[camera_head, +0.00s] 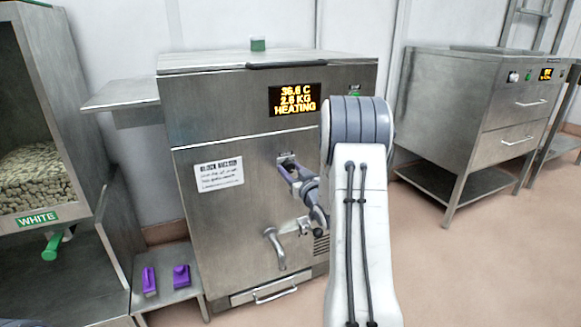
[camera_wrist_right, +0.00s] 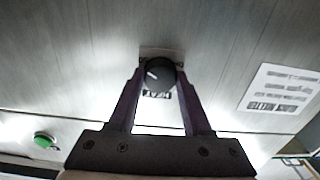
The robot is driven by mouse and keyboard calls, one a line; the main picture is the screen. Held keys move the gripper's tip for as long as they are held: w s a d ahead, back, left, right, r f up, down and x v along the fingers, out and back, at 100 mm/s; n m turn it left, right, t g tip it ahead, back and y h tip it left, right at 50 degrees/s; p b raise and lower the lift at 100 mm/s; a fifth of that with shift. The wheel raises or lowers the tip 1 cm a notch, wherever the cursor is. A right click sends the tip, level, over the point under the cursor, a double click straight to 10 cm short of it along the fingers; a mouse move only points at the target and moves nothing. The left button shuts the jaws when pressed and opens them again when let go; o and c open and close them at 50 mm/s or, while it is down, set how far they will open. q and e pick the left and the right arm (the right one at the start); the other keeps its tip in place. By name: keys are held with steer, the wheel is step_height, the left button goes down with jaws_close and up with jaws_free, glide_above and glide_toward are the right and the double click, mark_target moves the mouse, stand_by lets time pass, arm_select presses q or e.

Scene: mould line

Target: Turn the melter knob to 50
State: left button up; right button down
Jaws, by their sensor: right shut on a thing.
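The melter (camera_head: 225,140) is a steel cabinet in the middle of the head view. Its lit display (camera_head: 294,100) seems to read 36.6 C, 2.6 KG, HEATING. The round black knob (camera_wrist_right: 158,73) has a white pointer mark and sits above a label that looks like HEAT, upside down in the right wrist view. My right gripper (camera_wrist_right: 157,82) is shut on the knob, one purple finger on each side. In the head view, this gripper (camera_head: 290,170) reaches the melter front and mostly hides the knob. I cannot read the dial's numbers. My left gripper is out of view.
A spout (camera_head: 275,248) sticks out below the gripper. A paper notice (camera_head: 219,174) is left of it. Two purple pieces lie on a low shelf (camera_head: 168,296). A bin labelled WHITE (camera_head: 38,219) stands at left, another steel cabinet (camera_head: 475,110) at right. Floor at right is clear.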

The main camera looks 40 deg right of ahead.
stand_by(0.4)
steer(key=shift+c, duration=1.7)
jaws_free()
steer(key=shift+a, duration=0.1)
steer(key=shift+s, duration=0.2)
steer(key=p+v, duration=0.2)
steer(key=v, duration=0.8)
steer(key=shift+p, duration=0.35)
